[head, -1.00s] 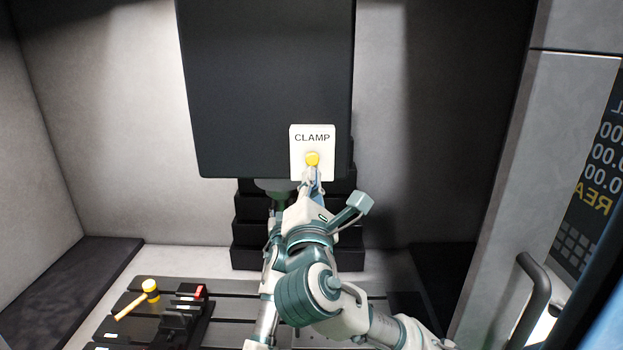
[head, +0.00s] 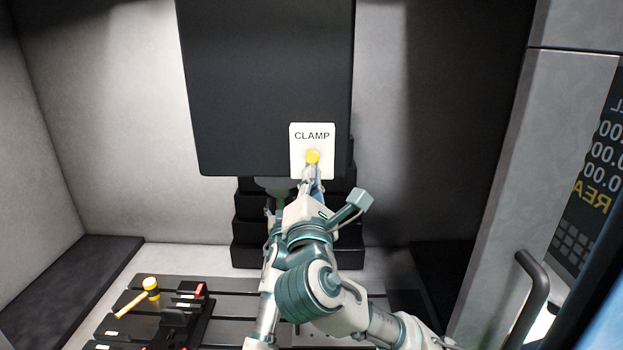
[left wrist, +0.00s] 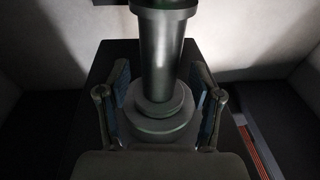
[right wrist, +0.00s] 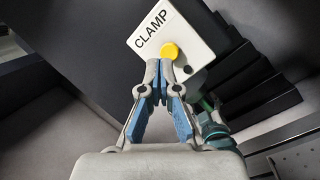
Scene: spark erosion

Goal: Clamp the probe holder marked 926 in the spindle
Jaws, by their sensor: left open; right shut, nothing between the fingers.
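The white CLAMP panel (head: 313,140) with a yellow button (head: 312,157) is on the front of the dark spindle head (head: 265,90). My right gripper (right wrist: 165,66) is shut and empty, with its tips at the lower edge of the button; I cannot tell if they press it. In the left wrist view, my left gripper (left wrist: 160,76) is open, with one finger on each side of a dark stepped cylinder (left wrist: 161,50). I cannot tell the probe holder from the spindle nose there. No 926 marking is readable. In the head view, my arms partly hide this area.
A yellow-headed mallet (head: 150,285) and a dark rack (head: 185,310) with white labels and a red piece are at the lower left on the slotted table (head: 245,288). Dark stepped covers (head: 245,225) are behind my arms. A door with a handle (head: 535,290) and a display are at right.

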